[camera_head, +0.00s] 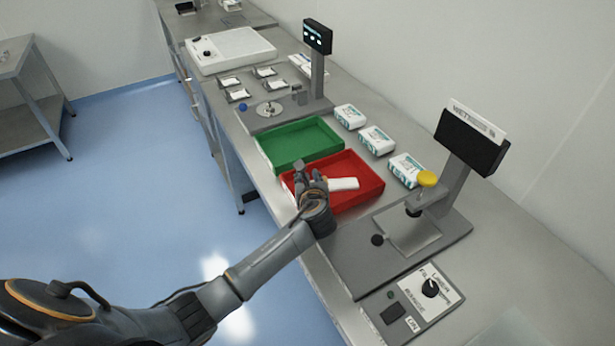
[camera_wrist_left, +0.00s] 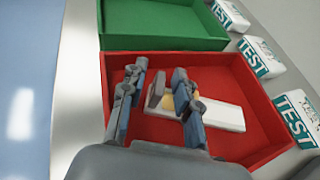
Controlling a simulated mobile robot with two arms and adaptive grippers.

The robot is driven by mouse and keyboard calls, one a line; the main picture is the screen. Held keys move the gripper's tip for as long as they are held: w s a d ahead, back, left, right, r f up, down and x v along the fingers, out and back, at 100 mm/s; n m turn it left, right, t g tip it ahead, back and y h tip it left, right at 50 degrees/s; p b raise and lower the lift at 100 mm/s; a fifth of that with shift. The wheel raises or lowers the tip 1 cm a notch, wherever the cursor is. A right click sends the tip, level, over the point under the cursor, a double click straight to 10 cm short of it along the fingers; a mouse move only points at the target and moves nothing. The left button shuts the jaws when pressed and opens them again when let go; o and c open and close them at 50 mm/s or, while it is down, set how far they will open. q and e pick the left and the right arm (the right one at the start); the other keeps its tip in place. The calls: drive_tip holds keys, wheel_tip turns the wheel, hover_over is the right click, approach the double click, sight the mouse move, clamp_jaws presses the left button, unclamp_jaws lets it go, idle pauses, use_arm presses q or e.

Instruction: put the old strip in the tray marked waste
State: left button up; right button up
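A white strip (camera_head: 343,184) lies in the red tray (camera_head: 371,178) on the bench. In the left wrist view the strip (camera_wrist_left: 222,114) extends to the right from behind one finger, with a yellowish part and a grey end showing between the fingers. My left gripper (camera_head: 309,172) is over the near left part of the red tray. Its two fingers stand apart in the left wrist view (camera_wrist_left: 161,68), so it looks open. The finger hides part of the strip. No waste marking is readable on the tray. My right gripper is not in view.
A green tray (camera_head: 265,147) sits beyond the red one. Several white TEST packs (camera_head: 376,139) line the wall side. A control box (camera_head: 411,303) is nearer.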

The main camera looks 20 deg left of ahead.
use_arm(q)
drive_tip(key=shift+r, duration=0.1)
drive_tip(key=v, duration=1.2)
drive_tip(key=shift+d+b, duration=0.1)
drive_tip(key=shift+b, duration=0.25)
